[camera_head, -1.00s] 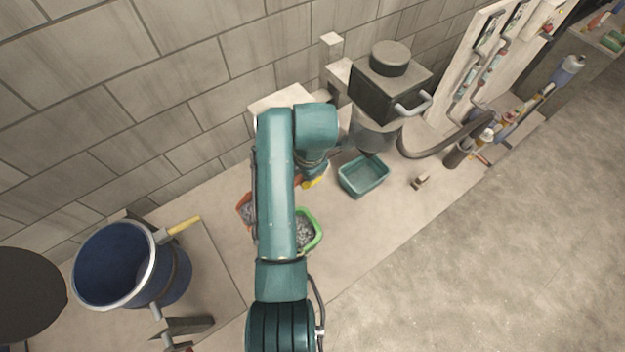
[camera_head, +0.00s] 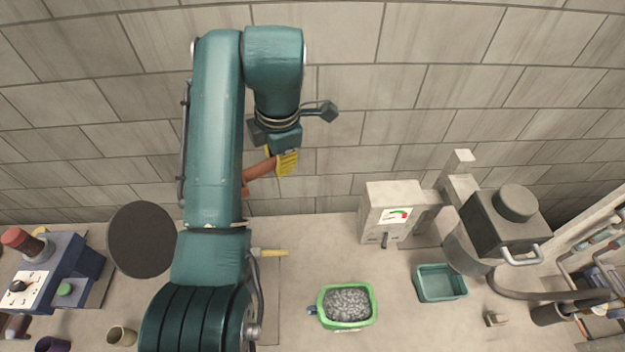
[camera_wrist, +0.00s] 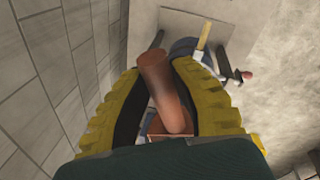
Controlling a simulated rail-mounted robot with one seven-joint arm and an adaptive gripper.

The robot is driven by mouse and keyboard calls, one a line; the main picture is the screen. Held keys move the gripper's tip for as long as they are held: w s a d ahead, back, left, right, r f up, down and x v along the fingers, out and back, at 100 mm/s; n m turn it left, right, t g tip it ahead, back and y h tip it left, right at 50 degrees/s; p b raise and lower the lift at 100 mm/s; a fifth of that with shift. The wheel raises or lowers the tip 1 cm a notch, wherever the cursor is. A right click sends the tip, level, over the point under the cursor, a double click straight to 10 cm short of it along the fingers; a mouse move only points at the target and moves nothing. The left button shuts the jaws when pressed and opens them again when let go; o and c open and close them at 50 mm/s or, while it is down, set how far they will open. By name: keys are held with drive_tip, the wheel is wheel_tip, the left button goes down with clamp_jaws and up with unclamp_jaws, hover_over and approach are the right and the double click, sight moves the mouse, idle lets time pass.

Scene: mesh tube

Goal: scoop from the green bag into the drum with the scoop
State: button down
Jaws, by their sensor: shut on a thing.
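My gripper (camera_head: 285,163) is raised against the wall at the upper middle of the head view. Its yellow fingers are shut on the scoop's orange-brown handle (camera_head: 259,170). In the wrist view the scoop (camera_wrist: 163,85) shows between the fingers. Most of the scoop is hidden behind my arm in the head view, so I cannot tell what it holds. The green bag (camera_head: 346,324) stands open on the bench, with grey granules inside. My arm hides the drum in the head view; a bluish part of the drum (camera_wrist: 183,47) shows small in the wrist view.
A dark round disc (camera_head: 141,240) stands left of my arm. A yellow handle (camera_head: 270,253) shows on the bench just right of my arm. A teal tray (camera_head: 440,296), a box with a dial (camera_head: 390,212) and a dark machine (camera_head: 505,225) stand to the right.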

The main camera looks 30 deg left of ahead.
drive_tip(key=s+a+r+n+p, duration=0.1)
drive_tip(key=s+a+r+p, duration=0.1)
drive_tip(key=a+r, duration=0.3)
drive_tip(key=shift+s+a, duration=0.2)
drive_tip(key=shift+s, duration=0.35)
